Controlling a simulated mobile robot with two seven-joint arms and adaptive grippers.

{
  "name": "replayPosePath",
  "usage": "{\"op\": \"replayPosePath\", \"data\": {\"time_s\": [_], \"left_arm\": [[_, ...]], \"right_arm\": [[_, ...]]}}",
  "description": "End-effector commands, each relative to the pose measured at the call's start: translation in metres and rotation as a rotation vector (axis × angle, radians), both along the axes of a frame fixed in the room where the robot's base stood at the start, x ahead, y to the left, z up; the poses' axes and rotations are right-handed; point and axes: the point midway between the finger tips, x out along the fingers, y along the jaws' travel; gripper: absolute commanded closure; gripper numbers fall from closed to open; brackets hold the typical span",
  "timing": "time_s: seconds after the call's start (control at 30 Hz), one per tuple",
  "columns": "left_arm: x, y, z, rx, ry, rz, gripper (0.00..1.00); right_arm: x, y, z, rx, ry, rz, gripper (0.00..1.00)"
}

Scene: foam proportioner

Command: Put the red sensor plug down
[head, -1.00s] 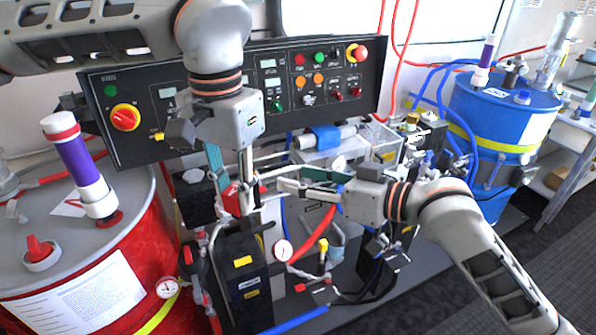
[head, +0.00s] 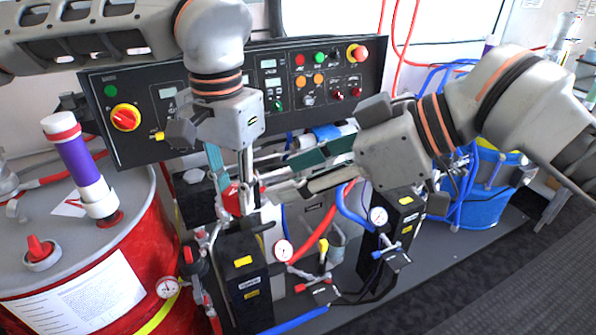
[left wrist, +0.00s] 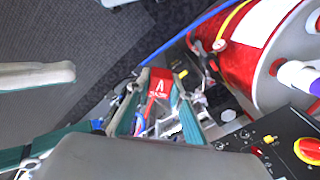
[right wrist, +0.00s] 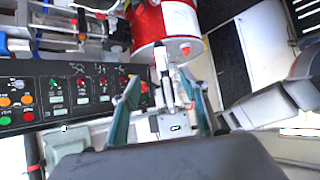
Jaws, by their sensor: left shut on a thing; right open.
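The red sensor plug (head: 231,198) is held between the fingertips of my left gripper (head: 237,193), above the black box with yellow labels. In the left wrist view the plug (left wrist: 159,88) shows a white letter A and lies between the two fingers. My right gripper (head: 278,182) is open and empty, its fingers reaching left toward the left gripper's fingertips. In the right wrist view its fingers (right wrist: 160,100) spread on either side of my left gripper, which is farther off. Whether the plug touches anything below is hidden.
The control panel (head: 180,95) stands behind my grippers. A red drum (head: 110,245) is at the left and a blue drum (head: 470,205) at the right, partly hidden by my right arm. Pressure gauges (head: 283,250), hoses and a second black box (head: 400,215) crowd the bench.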

Motion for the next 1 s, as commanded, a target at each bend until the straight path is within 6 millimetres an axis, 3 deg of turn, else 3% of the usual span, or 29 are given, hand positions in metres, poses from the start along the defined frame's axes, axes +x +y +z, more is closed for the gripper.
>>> {"op": "replayPosePath", "data": {"time_s": [0.6,1.0], "left_arm": [[0.0,0.0,0.0,0.0,0.0,0.0,1.0],[0.0,0.0,0.0,0.0,0.0,0.0,1.0]], "right_arm": [[0.02,0.074,-0.053,0.0,0.003,0.003,0.56],[0.027,0.094,-0.067,-0.001,0.0,0.0,0.56]]}}
